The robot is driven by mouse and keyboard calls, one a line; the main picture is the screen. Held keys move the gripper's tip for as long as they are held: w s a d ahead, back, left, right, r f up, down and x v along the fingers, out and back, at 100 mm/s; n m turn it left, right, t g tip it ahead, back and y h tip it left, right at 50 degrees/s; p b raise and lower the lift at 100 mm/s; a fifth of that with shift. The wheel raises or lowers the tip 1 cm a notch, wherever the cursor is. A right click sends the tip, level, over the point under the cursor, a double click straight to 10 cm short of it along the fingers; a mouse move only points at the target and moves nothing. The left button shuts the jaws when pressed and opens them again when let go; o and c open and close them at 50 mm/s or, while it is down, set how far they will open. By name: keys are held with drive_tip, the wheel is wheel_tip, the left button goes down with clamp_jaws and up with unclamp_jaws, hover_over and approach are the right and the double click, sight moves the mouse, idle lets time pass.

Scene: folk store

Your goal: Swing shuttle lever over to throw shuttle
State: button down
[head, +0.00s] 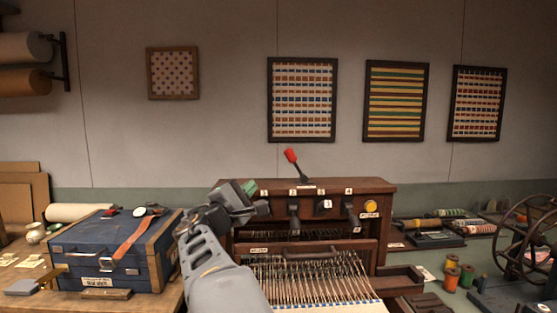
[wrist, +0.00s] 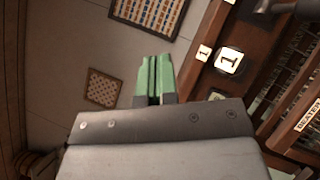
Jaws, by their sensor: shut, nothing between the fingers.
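The shuttle lever is likely the red-handled lever (head: 291,156) on top of the wooden loom (head: 376,187); it leans to the left. It does not show in the wrist view. My gripper (head: 249,187), with green fingers, is at the loom's upper left front corner, left of and lower than the red handle, apart from it. In the wrist view the green fingers (wrist: 154,78) are together and empty. Beside them is a white block marked 1 (wrist: 229,61), with the loom's wood around it.
Dark numbered levers (head: 294,212) hang on the loom's front, with a yellow knob (head: 370,207) at right. Threads (head: 310,280) stretch below. A blue case (head: 105,250) stands left. Spools (head: 452,262) and a wheel (head: 528,235) stand right. Space above the loom is open.

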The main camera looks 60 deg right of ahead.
drive_tip(key=p, duration=0.5)
approach(296, 165)
drive_tip(key=w+d+r, duration=0.4)
drive_tip(key=d+r, duration=0.1)
drive_tip(key=shift+s+r, duration=0.1)
drive_tip(key=shift+r, duration=0.05)
